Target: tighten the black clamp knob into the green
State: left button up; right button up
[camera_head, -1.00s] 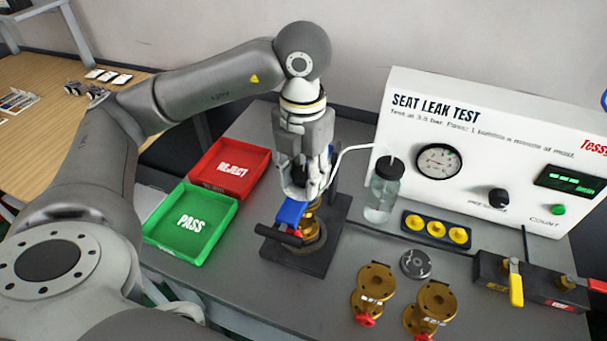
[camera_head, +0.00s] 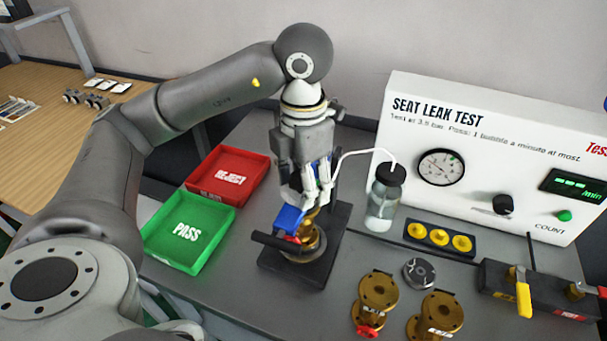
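My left gripper (camera_head: 307,196) points down over the black clamp stand (camera_head: 333,225), at the top of the brass valve (camera_head: 310,238) held there. The fingers look close together, but the wrist and fingers hide what is between them. I cannot make out the black clamp knob; the gripper covers the place above the valve. A blue piece (camera_head: 289,218) and a black bar (camera_head: 283,246) stick out in front of the valve. No green mark on the clamp can be made out. My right gripper is out of view.
A red REJECT tray (camera_head: 208,203) and green PASS tray (camera_head: 154,240) lie left of the stand. A bubble bottle (camera_head: 382,205) with a white tube stands close on its right. Two brass valves (camera_head: 378,292) (camera_head: 440,312) stand in front. The white test panel (camera_head: 480,150) is behind.

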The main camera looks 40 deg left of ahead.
pick_arm(q)
jog(key=shift+a, duration=0.1)
jog(key=shift+r, duration=0.1)
jog(key=shift+n, duration=0.6)
jog(key=n+p, duration=0.1)
jog(key=n, duration=0.5)
jog(key=shift+r, duration=0.1)
jog(key=n+p, duration=0.1)
jog(key=n, duration=0.3)
jog(key=shift+n, duration=1.3)
